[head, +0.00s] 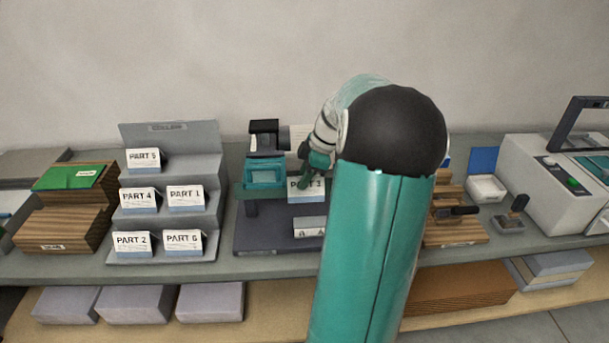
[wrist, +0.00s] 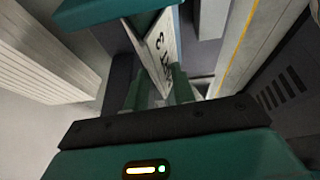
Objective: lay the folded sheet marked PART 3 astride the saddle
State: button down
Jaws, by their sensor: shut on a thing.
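The folded sheet marked PART 3 (head: 306,190) is white with a blue lower edge. My gripper (head: 305,181) is shut on its upper edge from above. In the wrist view the sheet (wrist: 157,52) stands between my two green fingers (wrist: 157,88), its lettering running steeply. The saddle (head: 258,193) is a dark green beam on the stapling machine, under a teal head (head: 265,172). The sheet is beside the head, to its right, at about the saddle's height. My arm hides the machine's right side, and I cannot tell whether the sheet touches the saddle.
A grey stepped rack (head: 170,215) to the left holds several folded sheets with other part numbers. Wooden blocks with a green top (head: 68,178) stand farther left. To the right are a wooden stand (head: 455,232), a white tray (head: 487,188) and a grey machine (head: 550,180).

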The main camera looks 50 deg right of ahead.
jog(key=c, duration=1.1)
grip_release()
jog(key=shift+r, duration=0.15)
jog(key=shift+r, duration=3.9)
